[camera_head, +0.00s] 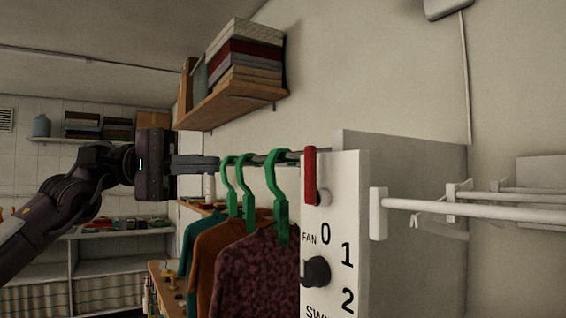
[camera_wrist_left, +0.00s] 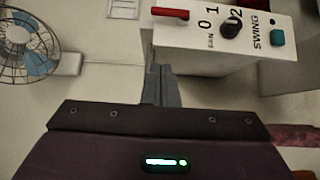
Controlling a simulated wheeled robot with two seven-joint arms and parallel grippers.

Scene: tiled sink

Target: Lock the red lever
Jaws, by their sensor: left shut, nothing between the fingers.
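The red lever (camera_head: 309,174) stands upright at the top left corner of a white control panel (camera_head: 338,185) in the head view. It also shows at the top of the left wrist view (camera_wrist_left: 171,14), lying across the picture on the panel. My left gripper (camera_head: 216,164) comes in from the left with its fingers shut and empty, pointing right. Its fingertips are left of the lever and apart from it, by the green hangers in the picture. In the left wrist view the shut fingers (camera_wrist_left: 161,70) are below the panel's left part. My right gripper is not in view.
A black fan knob (camera_head: 315,271) is below the lever. Green hangers (camera_head: 280,195) with clothes hang on a rail left of the panel. A shelf with books (camera_head: 232,103) is above. White rails (camera_head: 470,208) stick out right. A fan (camera_wrist_left: 38,45) shows in the wrist view.

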